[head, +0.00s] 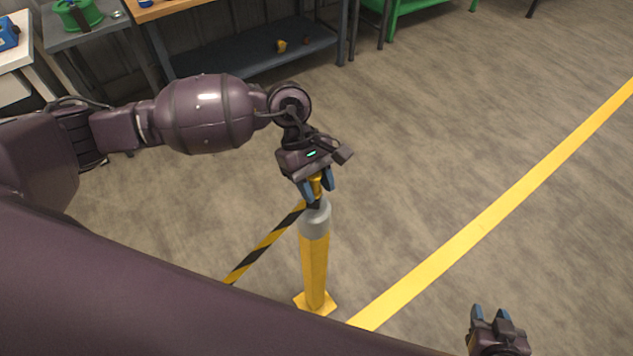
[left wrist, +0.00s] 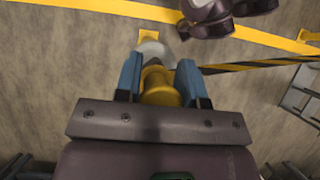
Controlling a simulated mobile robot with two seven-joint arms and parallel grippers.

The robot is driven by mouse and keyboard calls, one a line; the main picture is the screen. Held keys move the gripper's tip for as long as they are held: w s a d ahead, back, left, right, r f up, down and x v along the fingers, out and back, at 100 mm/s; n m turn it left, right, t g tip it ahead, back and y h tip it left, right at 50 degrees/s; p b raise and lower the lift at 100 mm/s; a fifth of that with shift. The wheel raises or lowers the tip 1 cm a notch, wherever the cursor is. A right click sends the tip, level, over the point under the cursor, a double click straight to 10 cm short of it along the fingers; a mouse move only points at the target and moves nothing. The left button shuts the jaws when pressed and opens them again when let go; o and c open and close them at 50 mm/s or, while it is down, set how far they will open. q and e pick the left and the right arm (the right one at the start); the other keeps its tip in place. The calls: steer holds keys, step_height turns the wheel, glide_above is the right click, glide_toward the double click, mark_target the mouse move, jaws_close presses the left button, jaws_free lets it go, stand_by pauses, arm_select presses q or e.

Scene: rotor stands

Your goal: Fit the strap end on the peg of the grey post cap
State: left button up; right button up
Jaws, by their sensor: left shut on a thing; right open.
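My left gripper (head: 315,187) is shut on the yellow strap end (head: 316,184), directly above the grey post cap (head: 315,218). In the left wrist view the strap end (left wrist: 160,86) sits between the two blue fingers, with the grey cap (left wrist: 152,49) just beyond it. The peg is hidden, and I cannot tell whether the strap end is around it or above it. The black-and-yellow strap (head: 262,245) slopes down to the left from the cap. The yellow post (head: 315,270) stands upright on the floor. My right gripper (head: 490,315) is open and empty at the lower right.
A yellow floor line (head: 500,207) runs diagonally right of the post. A workbench with a dark lower shelf (head: 255,52) stands at the back, and a green rack (head: 415,12) is beside it. The floor right of the post is clear.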

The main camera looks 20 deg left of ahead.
steer(key=shift+w+a+r, duration=0.1)
steer(key=shift+w+r, duration=0.15)
arm_select(q)
steer(key=shift+f, duration=0.1)
steer(key=shift+f+b, duration=0.2)
steer(key=shift+b, duration=0.1)
arm_select(e)
steer(key=shift+s+f, duration=0.55)
steer(key=shift+f, duration=0.3)
arm_select(q)
steer(key=shift+f, duration=0.1)
arm_select(e)
steer(key=shift+w, duration=0.1)
arm_select(q)
steer(key=shift+f, duration=0.15)
arm_select(e)
steer(key=shift+w+r, duration=0.2)
steer(key=shift+w, duration=0.25)
arm_select(q)
steer(key=shift+b, duration=0.3)
